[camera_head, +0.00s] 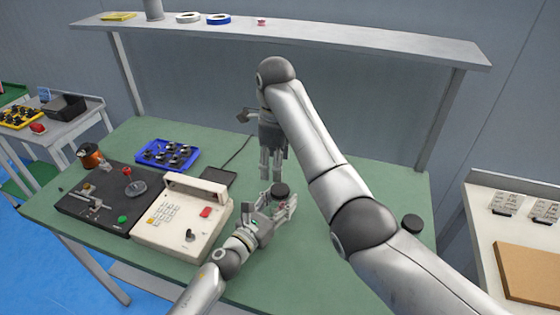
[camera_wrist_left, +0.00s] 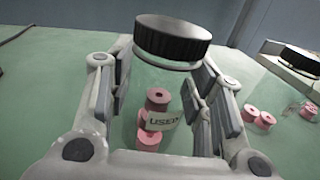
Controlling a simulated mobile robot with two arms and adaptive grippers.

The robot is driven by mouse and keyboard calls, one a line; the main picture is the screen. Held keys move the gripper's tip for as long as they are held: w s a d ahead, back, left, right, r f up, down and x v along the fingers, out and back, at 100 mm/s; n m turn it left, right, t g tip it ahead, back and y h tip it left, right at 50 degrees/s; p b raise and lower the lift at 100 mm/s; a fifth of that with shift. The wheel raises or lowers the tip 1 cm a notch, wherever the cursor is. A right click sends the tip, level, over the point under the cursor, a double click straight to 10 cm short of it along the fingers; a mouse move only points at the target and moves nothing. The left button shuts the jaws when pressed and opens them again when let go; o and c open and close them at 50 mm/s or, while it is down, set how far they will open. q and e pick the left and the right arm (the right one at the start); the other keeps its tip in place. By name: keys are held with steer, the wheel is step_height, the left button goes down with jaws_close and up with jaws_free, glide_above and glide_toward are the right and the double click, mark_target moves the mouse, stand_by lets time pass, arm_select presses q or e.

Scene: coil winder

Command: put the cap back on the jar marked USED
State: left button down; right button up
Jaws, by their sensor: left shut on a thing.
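My left gripper (camera_head: 281,207) is shut around the clear jar marked USED (camera_wrist_left: 160,121), whose label shows between the fingers in the left wrist view. Pink spools are stacked inside it. A black ribbed cap (camera_wrist_left: 172,39) is over the jar's mouth, with a pale ring just under it. I cannot tell if it is fully seated. The cap also shows in the head view (camera_head: 281,190). My right gripper (camera_head: 271,178) points down behind the cap, its fingers apart and nothing seen between them.
Another black cap (camera_head: 412,223) is at the right of the green table (camera_head: 330,290). Pink spools (camera_wrist_left: 263,119) show at right in the wrist view. A cream winder box (camera_head: 180,220), a dark fixture plate (camera_head: 105,205) and a blue tray (camera_head: 167,154) fill the left.

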steer(key=m, duration=0.9)
steer(key=r+m, duration=0.1)
steer(key=m, duration=1.8)
steer(key=shift+s+d+r+m, duration=0.15)
steer(key=shift+s+r+m, duration=0.15)
steer(key=shift+s+m, duration=0.1)
steer(key=n, duration=0.3)
steer(key=d+n, duration=0.1)
steer(key=n, duration=0.1)
steer(key=shift+s+f+g, duration=0.2)
steer(key=shift+f+g, duration=0.1)
steer(key=shift+g, duration=0.1)
